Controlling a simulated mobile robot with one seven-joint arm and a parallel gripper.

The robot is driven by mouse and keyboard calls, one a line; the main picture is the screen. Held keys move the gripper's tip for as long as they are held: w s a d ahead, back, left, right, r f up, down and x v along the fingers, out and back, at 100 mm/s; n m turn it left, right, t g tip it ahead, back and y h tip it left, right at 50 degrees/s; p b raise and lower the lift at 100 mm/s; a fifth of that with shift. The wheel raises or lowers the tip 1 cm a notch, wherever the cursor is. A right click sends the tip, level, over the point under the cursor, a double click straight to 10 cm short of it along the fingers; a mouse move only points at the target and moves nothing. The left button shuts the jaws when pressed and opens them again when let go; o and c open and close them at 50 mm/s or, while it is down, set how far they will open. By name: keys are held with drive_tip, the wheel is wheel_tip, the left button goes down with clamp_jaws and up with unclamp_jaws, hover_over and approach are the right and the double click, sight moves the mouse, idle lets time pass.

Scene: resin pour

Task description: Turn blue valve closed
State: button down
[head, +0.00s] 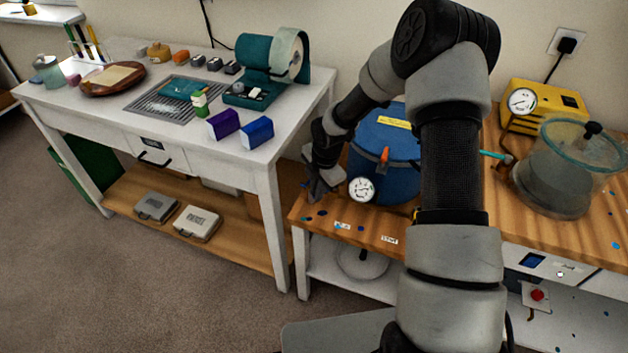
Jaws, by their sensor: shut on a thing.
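My gripper (314,190) is at the left side of the blue pressure pot (384,150), low near the left edge of the wooden worktop. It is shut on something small. A bit of blue, the blue valve (303,184), shows at its fingertips, and the rest of it is hidden by the fingers. The valve's angle cannot be made out. The pot has a round white gauge (361,189) on its front and an orange handle (384,155) above it. My arm covers the pot's right side.
A clear vacuum chamber (560,165) and a yellow pump (540,105) stand on the worktop (500,215) at the right. A white table (180,140) at the left holds a teal machine (262,70), boxes and a tray. A gap of floor separates part of the two tables.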

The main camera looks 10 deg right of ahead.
drive_tip(key=shift+s+d+n+g+y+p, duration=0.15)
drive_tip(key=shift+s+d+n+p, duration=0.3)
drive_tip(key=shift+n+p, duration=0.55)
drive_tip(key=shift+s+d+n+g+y+p, duration=0.15)
drive_tip(key=shift+s+d+n+p, duration=0.4)
drive_tip(key=shift+n, duration=0.65)
drive_tip(key=shift+s+d+n+g+y+p, duration=0.1)
drive_tip(key=shift+s+d+n+y+p, duration=0.3)
drive_tip(key=shift+n+p, duration=0.65)
drive_tip(key=shift+w+d, duration=0.1)
drive_tip(key=shift+d, duration=0.05)
drive_tip(key=c, duration=1.8)
unclamp_jaws()
drive_tip(key=v, duration=0.5)
drive_tip(key=p+v, duration=0.1)
drive_tip(key=v, duration=1.1)
drive_tip(key=shift+w+a+r+p, duration=0.1)
drive_tip(key=shift+a+r+p, duration=0.15)
drive_tip(key=shift+r+p, duration=0.05)
